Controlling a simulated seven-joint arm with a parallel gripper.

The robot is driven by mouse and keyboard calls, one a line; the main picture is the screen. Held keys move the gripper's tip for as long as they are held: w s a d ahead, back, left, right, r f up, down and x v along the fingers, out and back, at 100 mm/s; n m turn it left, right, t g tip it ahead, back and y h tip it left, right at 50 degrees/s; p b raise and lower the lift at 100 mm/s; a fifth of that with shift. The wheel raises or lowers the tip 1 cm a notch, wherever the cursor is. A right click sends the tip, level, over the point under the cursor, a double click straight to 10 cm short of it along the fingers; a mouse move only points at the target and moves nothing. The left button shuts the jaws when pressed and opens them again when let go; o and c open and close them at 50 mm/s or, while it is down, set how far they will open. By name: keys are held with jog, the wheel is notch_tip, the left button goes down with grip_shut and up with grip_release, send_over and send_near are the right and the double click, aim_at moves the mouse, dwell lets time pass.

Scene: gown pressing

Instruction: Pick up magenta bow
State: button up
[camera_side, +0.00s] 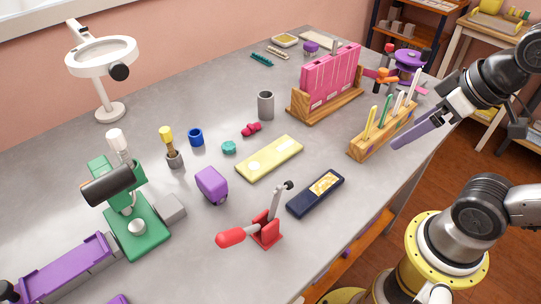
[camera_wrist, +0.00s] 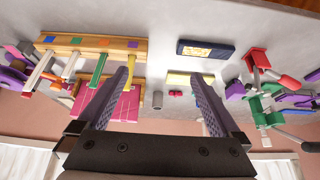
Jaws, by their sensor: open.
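The magenta bow (camera_side: 251,128) lies on the grey table, left of the grey cylinder's base and above the pale yellow case. It also shows small in the wrist view (camera_wrist: 175,93), between my fingers but far beyond them. My gripper (camera_side: 397,144) is at the right side of the table, beside the wooden holder and well away from the bow. In the wrist view my gripper (camera_wrist: 159,75) is open, with two purple-grey fingers spread and nothing between their tips.
A wooden holder (camera_side: 372,146) with several upright sticks stands close to my gripper. Pink panels (camera_side: 332,75) stand in a wooden rack behind it. Nearer the bow are a grey cylinder (camera_side: 266,105), a teal piece (camera_side: 229,147) and a yellow case (camera_side: 270,158). A navy case (camera_side: 316,193) lies in front.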

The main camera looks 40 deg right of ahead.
jog(key=shift+c, duration=0.3)
jog(key=c, duration=0.5)
jog(key=shift+o, duration=0.2)
